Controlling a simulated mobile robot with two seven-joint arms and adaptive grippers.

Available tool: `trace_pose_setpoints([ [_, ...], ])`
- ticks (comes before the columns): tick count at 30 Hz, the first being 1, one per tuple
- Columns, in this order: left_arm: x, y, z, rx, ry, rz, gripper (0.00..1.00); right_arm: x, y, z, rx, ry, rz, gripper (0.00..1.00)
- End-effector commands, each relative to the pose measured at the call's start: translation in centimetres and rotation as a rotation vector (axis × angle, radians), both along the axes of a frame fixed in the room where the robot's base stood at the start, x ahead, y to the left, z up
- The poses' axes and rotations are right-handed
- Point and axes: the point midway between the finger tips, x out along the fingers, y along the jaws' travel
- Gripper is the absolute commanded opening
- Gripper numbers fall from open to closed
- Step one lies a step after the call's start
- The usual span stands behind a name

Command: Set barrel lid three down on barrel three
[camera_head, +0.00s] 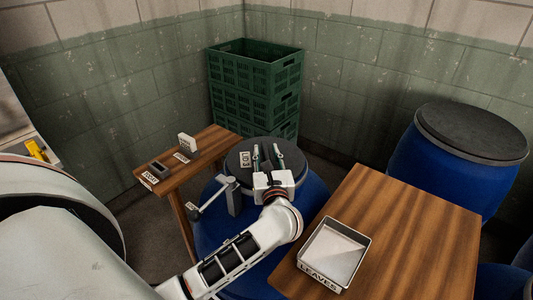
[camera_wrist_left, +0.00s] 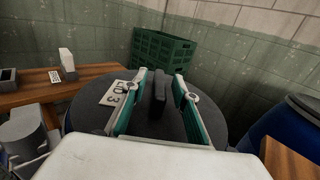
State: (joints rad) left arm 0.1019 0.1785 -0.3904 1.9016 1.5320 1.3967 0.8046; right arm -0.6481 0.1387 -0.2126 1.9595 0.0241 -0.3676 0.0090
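A dark round lid (camera_head: 239,165) with a white tag reading LID 3 lies over the top of a blue barrel (camera_head: 212,222) between two tables. In the left wrist view the lid (camera_wrist_left: 91,93) fills the middle, with its upright dark handle (camera_wrist_left: 160,88). My left gripper (camera_head: 268,148) is above the lid, its two green-lined fingers apart on either side of the handle. In the left wrist view the gripper (camera_wrist_left: 162,82) shows gaps beside the handle. The lid's near edge is partly hidden by my wrist. My right gripper is not in view.
A grey lever bracket (camera_head: 233,196) stands at the barrel's near left. A wooden table (camera_head: 222,139) holds small items at left. Another table (camera_head: 425,225) holds a LEAVES tray (camera_head: 363,246). Green crates (camera_head: 255,85) stand behind. Another lidded blue barrel (camera_head: 430,169) is at right.

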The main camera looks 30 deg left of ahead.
Motion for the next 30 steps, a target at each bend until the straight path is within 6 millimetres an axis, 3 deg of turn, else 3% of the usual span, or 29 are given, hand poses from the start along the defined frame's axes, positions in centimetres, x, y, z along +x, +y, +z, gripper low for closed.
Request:
trace_pose_setpoints([
  [5, 0.0, 0.0, 0.2, 0.001, -0.001, 0.0, 0.29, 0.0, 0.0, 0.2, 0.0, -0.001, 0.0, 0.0],
  [10, 0.0, 0.0, 1.8, 0.001, -0.002, -0.001, 0.29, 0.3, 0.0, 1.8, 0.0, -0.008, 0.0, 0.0],
  [12, -1.2, -1.2, 1.0, -0.003, 0.002, -0.003, 0.29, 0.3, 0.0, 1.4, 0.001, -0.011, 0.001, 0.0],
  [22, -6.6, -5.6, 0.9, -0.003, 0.002, -0.001, 0.29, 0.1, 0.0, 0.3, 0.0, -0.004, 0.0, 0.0],
  [30, -8.9, -7.6, 1.1, -0.001, 0.001, 0.0, 0.29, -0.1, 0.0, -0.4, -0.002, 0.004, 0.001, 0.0],
])
